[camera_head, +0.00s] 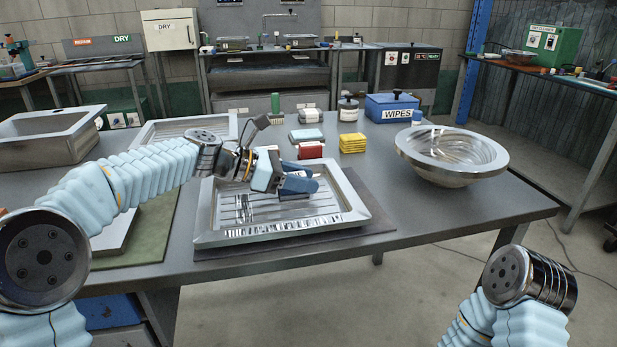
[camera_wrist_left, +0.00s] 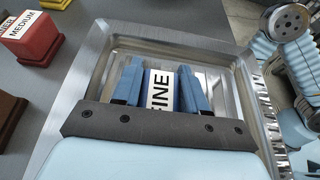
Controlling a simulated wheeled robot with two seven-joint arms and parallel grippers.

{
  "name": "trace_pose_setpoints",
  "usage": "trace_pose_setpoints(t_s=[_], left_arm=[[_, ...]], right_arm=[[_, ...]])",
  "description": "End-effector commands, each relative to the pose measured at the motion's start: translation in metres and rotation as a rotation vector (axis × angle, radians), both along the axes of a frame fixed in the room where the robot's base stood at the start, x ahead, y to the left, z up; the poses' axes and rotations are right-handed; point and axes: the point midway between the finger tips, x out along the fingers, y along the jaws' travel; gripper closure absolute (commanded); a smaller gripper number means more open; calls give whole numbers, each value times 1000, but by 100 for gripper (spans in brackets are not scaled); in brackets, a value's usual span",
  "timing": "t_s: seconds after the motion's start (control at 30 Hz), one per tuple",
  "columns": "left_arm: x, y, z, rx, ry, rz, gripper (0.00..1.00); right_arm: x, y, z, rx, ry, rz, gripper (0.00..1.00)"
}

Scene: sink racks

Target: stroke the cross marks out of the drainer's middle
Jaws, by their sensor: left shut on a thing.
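The steel drainer (camera_head: 206,212) lies on a dark mat on the bench, and its rim also shows in the wrist view (camera_wrist_left: 78,88). Its sunken middle has long ribs, with dark cross-hatched marks (camera_head: 243,208) in the left part. My left gripper (camera_head: 298,181) is over the back middle of the drainer, right of those marks. Its blue fingers are shut on a block labelled FINE (camera_wrist_left: 160,88), which they mostly hide in the head view. I cannot tell whether the block touches the metal. My right arm shows at the lower right, its gripper out of view.
A red MEDIUM block (camera_wrist_left: 30,38) stands beyond the drainer's rim. Yellow pads (camera_head: 352,143) and a blue WIPES box (camera_head: 391,107) stand behind. A round steel bowl (camera_head: 450,153) sits at the right. Bare bench lies between drainer and bowl.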

Motion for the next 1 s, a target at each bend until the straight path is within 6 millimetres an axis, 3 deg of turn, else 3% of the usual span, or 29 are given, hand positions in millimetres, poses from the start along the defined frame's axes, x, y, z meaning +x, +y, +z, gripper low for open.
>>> trace_pose_setpoints(t_s=[0.3, 1.0], left_arm=[[-9, 29, -4, 2, 2, 2, 89], [-21, 68, -4, 5, 5, 2, 89]], right_arm=[[0, 0, 0, 0, 0, 0, 57], [0, 0, 0, 0, 0, 0, 57]])
